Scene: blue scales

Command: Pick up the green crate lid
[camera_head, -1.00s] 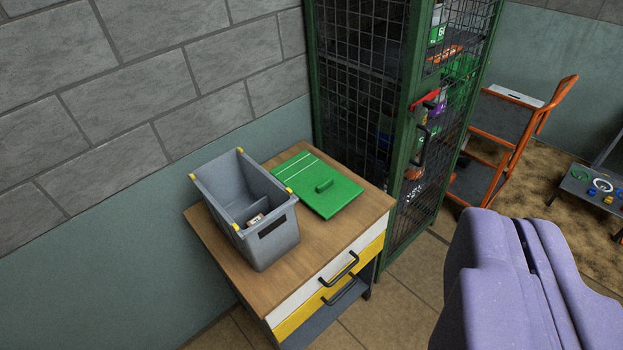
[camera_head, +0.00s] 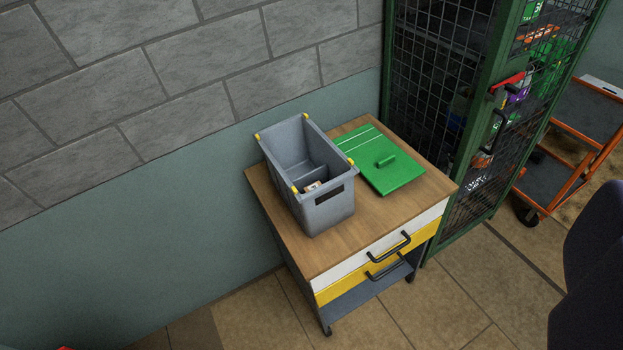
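The green crate lid (camera_head: 398,174) lies flat on the wooden top of a small drawer cabinet (camera_head: 376,222). It has a raised green handle (camera_head: 386,160) and two pale lines across its far-left part. A grey crate (camera_head: 328,212) with yellow corners stands upright to the left of the lid and hides a little of the top behind it. A small light-and-brown item (camera_head: 313,186) sits inside the crate. My gripper's fingers cannot be made out; only a dark shape shows at the right edge.
A green mesh cage cabinet (camera_head: 470,120) stands just behind and right of the drawer cabinet. An orange trolley (camera_head: 590,165) is at the far right. A block wall runs behind. Tiled floor (camera_head: 440,310) is clear in front.

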